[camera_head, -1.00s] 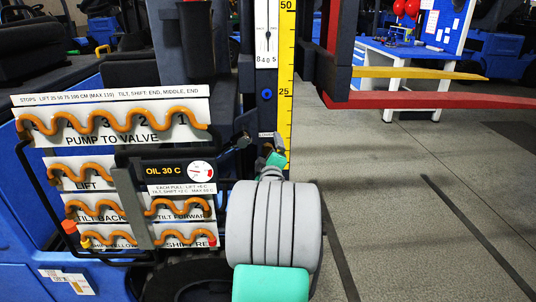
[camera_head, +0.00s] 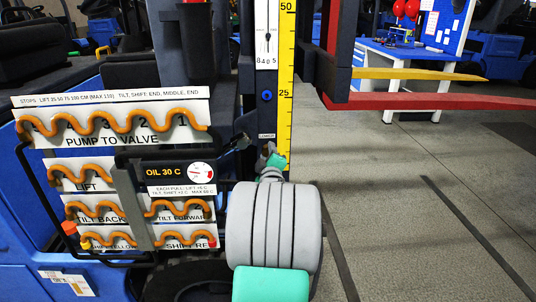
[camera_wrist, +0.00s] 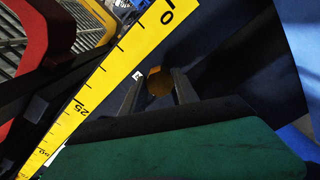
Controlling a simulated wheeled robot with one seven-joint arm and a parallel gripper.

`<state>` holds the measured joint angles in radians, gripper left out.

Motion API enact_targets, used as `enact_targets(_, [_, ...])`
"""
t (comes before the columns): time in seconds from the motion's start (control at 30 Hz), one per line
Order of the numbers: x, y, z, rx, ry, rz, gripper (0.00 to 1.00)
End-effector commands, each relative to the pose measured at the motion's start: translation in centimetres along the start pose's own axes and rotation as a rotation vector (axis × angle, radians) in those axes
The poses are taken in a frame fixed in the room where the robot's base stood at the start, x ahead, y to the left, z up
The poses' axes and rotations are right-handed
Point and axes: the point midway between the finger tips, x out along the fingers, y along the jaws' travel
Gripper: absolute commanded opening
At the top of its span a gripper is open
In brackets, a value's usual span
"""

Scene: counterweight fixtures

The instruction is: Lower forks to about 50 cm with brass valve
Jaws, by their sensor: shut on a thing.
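The brass valve (camera_wrist: 159,82) shows in the wrist view as a round brass knob between the two dark fingers of my gripper (camera_wrist: 160,90), which is shut on it. In the head view my arm hides the valve, just under the small LOWER label (camera_head: 266,135). The red fork (camera_head: 430,101) and the yellow fork (camera_head: 415,73) stick out to the right. A yellow height scale (camera_head: 285,70) stands on the mast; the red fork appears near its 25 mark, but it stands apart from the scale, so its exact height is unclear.
A panel of orange hoses (camera_head: 115,122) labelled pump to valve, lift, tilt and shift is at the left. An oil gauge (camera_head: 200,173) reads 30 C on its label. A blue workbench (camera_head: 400,55) stands behind the forks. The grey floor (camera_head: 400,210) at right is clear.

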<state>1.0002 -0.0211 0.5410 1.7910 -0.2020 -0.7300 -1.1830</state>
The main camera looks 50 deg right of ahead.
Motion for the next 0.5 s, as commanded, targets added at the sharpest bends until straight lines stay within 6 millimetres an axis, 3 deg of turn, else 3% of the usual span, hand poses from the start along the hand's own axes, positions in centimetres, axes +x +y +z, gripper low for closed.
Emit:
enact_targets(0.2, [0.00,-0.02,0.00,0.000,0.000,0.000,0.04])
enact_targets(0.5, [0.00,-0.23,0.11,-0.018,0.000,0.000,0.04])
